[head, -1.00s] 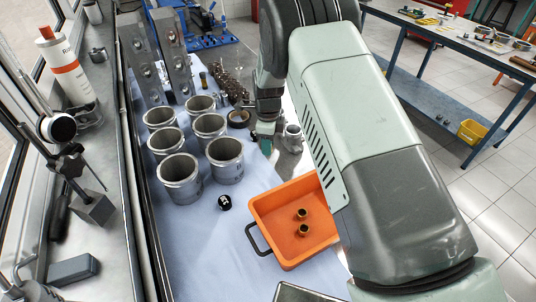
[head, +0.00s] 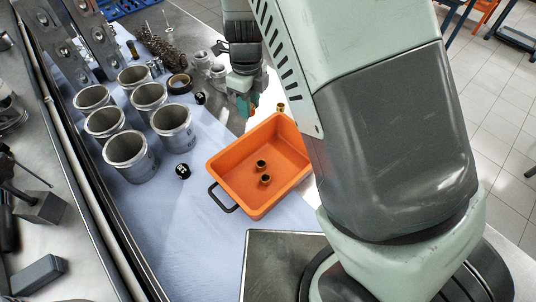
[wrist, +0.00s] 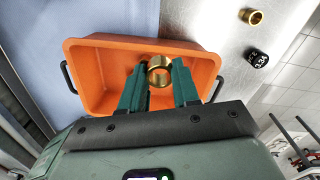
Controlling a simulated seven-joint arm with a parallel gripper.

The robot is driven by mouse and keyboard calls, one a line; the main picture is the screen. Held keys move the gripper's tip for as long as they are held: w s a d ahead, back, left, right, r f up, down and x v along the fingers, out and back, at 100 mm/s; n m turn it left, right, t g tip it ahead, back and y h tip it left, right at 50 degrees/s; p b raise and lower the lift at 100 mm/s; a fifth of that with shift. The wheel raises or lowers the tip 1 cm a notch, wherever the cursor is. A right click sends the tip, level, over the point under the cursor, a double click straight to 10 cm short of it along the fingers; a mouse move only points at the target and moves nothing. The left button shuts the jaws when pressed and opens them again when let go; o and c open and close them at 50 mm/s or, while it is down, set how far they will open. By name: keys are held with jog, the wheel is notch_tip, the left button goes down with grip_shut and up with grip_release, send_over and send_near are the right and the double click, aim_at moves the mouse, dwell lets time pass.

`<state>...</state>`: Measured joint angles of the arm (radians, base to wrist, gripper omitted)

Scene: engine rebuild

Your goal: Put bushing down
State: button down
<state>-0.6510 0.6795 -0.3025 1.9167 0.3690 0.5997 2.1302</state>
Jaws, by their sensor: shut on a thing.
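In the wrist view, my gripper (wrist: 158,72) is shut on a brass bushing (wrist: 160,75), a short open ring between its green fingertips. The orange bin (wrist: 85,62) lies behind and below them. In the head view, my gripper (head: 245,104) hangs near the bin's far left edge, partly behind my arm, and the held bushing is barely visible. The orange bin (head: 226,172) holds two bushings, one here (head: 261,164) and one here (head: 266,180). The wrist view does not clearly show these two. Another bushing (wrist: 255,18) stands outside the bin; it also shows in the head view (head: 281,107).
Several metal cylinder liners (head: 126,150) stand left of the bin on the blue cloth. A dark ring (head: 179,83) and a crankshaft (head: 160,48) lie farther back.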

jog(key=s+d+m, duration=0.5)
jog(key=s+d, duration=0.3)
send_over(277, 171)
notch_tip(277, 171, down, 10)
jog(key=shift+d+r, duration=0.1)
jog(key=shift+r, duration=0.1)
jog(key=shift+f, duration=2.6)
jog(key=shift+f, duration=0.15)
jog(key=c, duration=1.1)
grip_release()
